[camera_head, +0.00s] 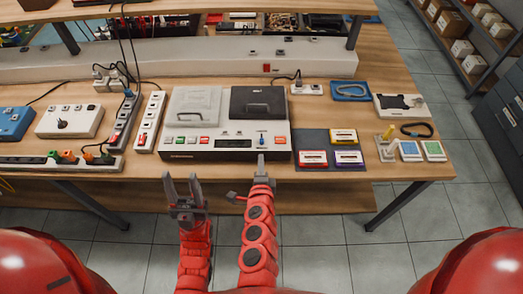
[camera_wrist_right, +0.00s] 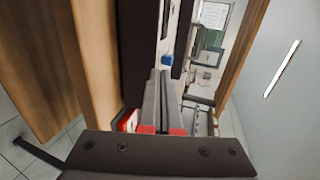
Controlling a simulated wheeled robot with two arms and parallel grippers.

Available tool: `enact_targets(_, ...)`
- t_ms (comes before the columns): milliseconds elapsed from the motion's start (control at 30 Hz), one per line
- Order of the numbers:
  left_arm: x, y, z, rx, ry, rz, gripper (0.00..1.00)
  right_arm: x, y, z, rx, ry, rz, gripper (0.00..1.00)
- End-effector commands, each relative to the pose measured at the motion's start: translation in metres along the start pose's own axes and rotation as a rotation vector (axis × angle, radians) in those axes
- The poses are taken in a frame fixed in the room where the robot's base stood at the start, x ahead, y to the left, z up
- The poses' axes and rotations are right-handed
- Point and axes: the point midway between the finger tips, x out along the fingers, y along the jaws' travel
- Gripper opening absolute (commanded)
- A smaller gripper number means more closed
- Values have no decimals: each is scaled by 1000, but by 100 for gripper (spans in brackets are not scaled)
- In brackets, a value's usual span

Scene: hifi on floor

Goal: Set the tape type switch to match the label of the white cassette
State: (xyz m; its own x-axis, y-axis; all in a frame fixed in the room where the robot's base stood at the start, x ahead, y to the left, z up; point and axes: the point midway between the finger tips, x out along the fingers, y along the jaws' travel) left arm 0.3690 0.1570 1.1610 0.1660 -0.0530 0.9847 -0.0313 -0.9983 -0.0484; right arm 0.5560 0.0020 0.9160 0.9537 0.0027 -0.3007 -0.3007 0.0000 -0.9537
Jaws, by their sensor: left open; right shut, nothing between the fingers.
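The cassette deck (camera_head: 228,150) stands on the wooden table, with a pale left lid (camera_head: 193,107) and a black right lid (camera_head: 258,103). A small blue switch (camera_head: 262,140) stands on its front panel, right of the dark display; its setting is too small to read. Red (camera_head: 312,158), yellow (camera_head: 343,136) and purple (camera_head: 349,159) cassettes lie on a dark mat to the right. I cannot tell which is the white cassette or read any label. My right gripper (camera_head: 261,158) is shut and empty just in front of the blue switch; its closed fingers show in the right wrist view (camera_wrist_right: 167,80). My left gripper (camera_head: 182,180) is open and empty before the table edge.
Power strips (camera_head: 149,121) and a white switch box (camera_head: 69,121) stand left of the deck. A blue tray (camera_head: 351,91), a white box (camera_head: 402,106) and small cards (camera_head: 410,150) lie at the right. A raised shelf runs behind. The floor in front is clear.

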Motion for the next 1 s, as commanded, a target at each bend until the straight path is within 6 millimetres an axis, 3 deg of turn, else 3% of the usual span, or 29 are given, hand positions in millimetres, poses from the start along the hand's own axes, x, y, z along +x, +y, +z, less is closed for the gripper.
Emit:
enact_targets(200,14,-1,-2,0,0,0,50,31,-11,-4,0,6,-2,0)
enact_targets(400,20,-1,-3,0,0,0,50,46,-13,-2,1,3,0,0)
enact_targets(867,20,-1,-3,0,0,0,50,50,-12,-2,0,3,0,0)
enact_targets(1000,15,-1,-2,0,0,0,50,51,-10,-12,0,5,0,0)
